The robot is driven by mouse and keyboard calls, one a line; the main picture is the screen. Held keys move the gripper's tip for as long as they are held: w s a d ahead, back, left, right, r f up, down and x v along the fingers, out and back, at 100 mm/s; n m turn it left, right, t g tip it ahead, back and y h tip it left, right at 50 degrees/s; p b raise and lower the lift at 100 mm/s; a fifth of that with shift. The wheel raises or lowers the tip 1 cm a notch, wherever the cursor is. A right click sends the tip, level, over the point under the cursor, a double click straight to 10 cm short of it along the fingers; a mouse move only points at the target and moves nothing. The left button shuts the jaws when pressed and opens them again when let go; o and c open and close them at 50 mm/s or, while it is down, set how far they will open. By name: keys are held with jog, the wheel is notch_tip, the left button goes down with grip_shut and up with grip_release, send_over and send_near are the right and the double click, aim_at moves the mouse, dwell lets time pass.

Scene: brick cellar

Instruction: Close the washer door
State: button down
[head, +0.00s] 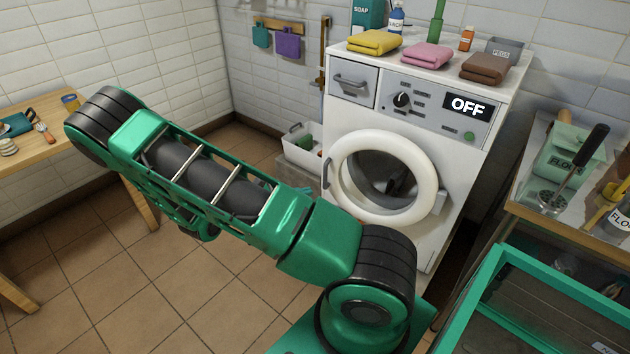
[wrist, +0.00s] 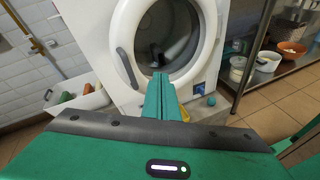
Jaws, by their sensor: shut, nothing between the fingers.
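The white washer (head: 455,160) stands against the back wall, its panel reading OFF. Its round door (head: 429,177) has a white ring, dark glass and a grey handle (head: 327,173) on the left; the hinge side is at the right. The door seems to stand slightly off the front, but I cannot tell how far. In the wrist view the door ring (wrist: 131,20) and handle (wrist: 128,68) are ahead of my gripper (wrist: 160,78). Its green fingers are together and empty, pointing at the lower part of the door. I see no contact.
Folded towels, including a yellow one (head: 374,42), and bottles lie on top. A wooden table (head: 45,140) is at the left and a metal shelf (head: 530,205) at the right. Tiled floor in front is open.

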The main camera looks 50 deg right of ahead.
jog(key=w+f+n+t+h, duration=0.3)
jog(key=w+f+n+t, duration=0.1)
jog(key=f+n, duration=0.15)
jog(key=n, duration=0.2)
send_near(324, 173)
jog(key=shift+m+t, duration=0.25)
jog(key=shift+t, duration=0.05)
jog(key=d, duration=0.6)
jog(key=shift+w+d+f, duration=0.2)
jog(key=shift+f, duration=0.15)
